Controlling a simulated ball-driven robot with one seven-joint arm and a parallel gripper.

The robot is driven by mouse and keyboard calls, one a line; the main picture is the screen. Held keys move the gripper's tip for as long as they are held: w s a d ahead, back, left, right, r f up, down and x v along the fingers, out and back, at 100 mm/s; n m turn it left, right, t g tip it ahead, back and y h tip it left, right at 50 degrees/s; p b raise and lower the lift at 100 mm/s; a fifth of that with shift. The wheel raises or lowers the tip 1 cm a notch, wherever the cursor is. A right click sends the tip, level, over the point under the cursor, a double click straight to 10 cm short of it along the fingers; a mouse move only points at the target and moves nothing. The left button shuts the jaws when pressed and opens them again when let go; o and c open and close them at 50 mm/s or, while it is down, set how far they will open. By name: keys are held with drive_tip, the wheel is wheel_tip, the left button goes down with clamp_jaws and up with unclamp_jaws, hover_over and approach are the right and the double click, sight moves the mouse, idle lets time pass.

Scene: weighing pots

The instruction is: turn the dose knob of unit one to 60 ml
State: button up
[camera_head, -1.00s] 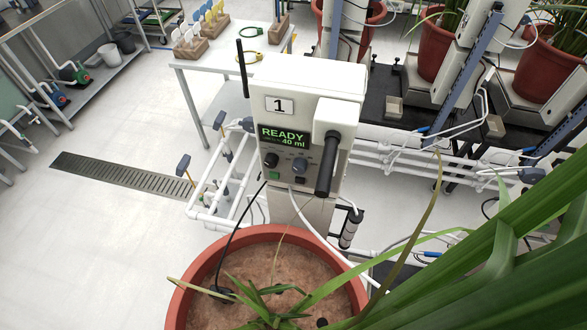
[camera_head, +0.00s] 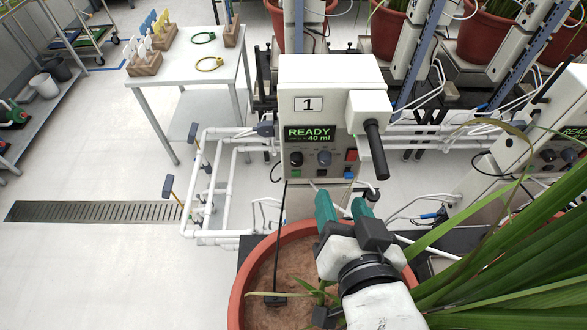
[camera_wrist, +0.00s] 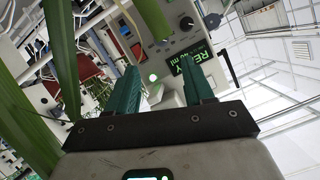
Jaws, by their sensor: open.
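Unit one (camera_head: 330,85) is a white box marked 1, and its screen (camera_head: 310,134) reads READY 40 ml. In the wrist view my gripper (camera_wrist: 161,80) points toward the tilted unit, with the screen (camera_wrist: 190,62) and a knob (camera_wrist: 187,23) beyond the fingers.
A black handle (camera_head: 376,150) juts from the unit's right side. A terracotta pot (camera_head: 240,290) with long leaves (camera_head: 500,240) stands in front and to the right. White pipes (camera_head: 205,200) run at left. Another unit (camera_head: 540,135) stands at right. A white table (camera_head: 190,65) is behind.

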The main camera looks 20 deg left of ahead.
sight(325, 164)
drive_tip(key=p+x, duration=0.1)
drive_tip(key=x, duration=0.9)
drive_tip(key=shift+w+a+f, duration=0.2)
drive_tip(key=shift+w, duration=0.05)
drive_tip(key=shift+c, duration=0.5)
clamp_jaws()
